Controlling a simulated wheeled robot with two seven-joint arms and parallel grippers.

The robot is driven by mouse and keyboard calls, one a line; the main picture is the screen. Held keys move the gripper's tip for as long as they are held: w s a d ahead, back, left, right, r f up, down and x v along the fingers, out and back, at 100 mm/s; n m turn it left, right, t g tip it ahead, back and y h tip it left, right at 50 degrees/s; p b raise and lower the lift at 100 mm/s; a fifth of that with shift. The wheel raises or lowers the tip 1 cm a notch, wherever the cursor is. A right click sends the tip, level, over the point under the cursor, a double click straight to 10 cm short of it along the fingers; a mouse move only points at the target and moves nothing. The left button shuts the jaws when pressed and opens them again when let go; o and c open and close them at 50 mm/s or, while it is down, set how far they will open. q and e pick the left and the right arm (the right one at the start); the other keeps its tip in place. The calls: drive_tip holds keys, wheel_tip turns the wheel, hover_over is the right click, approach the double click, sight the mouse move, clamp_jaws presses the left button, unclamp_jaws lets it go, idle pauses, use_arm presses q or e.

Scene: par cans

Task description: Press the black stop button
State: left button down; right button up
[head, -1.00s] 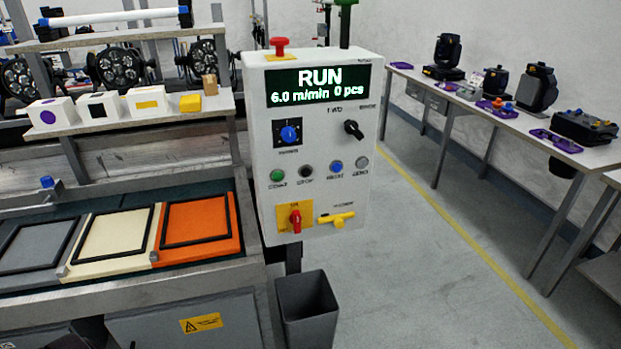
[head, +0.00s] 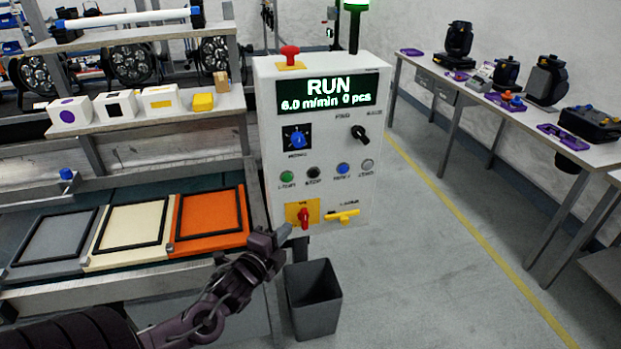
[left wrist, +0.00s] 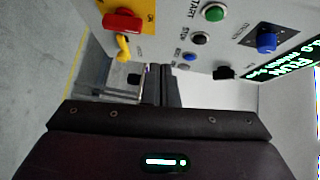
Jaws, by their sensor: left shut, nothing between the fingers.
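The black stop button (head: 313,172) sits on the front of the white control box (head: 265,130), between the green start button (head: 287,177) and a blue button (head: 343,169). In the left wrist view the stop button (left wrist: 201,38) shows near the top, beside the green button (left wrist: 214,12). My left gripper (head: 284,232) is shut and empty, below and to the left of the button in the head view, near the box's lower edge. Its closed fingers (left wrist: 162,85) point toward the panel, apart from the stop button. My right gripper is not in view.
The display (head: 328,93) reads RUN, 6.0 m/min, 0 pcs. A red switch (head: 304,214) and a yellow handle (head: 343,216) stick out low on the panel. A grey bin (head: 313,300) stands below. Framed grey, cream and orange plates (head: 208,220) lie at left.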

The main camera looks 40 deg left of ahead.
use_arm(q)
wheel_tip(320, 180, up, 6)
drive_tip(key=d+m+t+h, duration=0.1)
drive_tip(key=d, duration=0.1)
drive_tip(key=shift+d+m, duration=0.25)
drive_tip(key=shift+m, duration=0.05)
drive_tip(key=shift+w, duration=0.15)
drive_tip(key=p, duration=0.3)
approach(319, 174)
drive_tip(key=w+d, duration=0.3)
drive_tip(key=w+a, duration=0.1)
drive_tip(key=w+a+p, duration=0.1)
drive_tip(key=a, duration=0.1)
drive_tip(key=shift+w+a+f, duration=0.15)
drive_tip(key=shift+w+a, duration=0.15)
drive_tip(key=shift+w, duration=0.05)
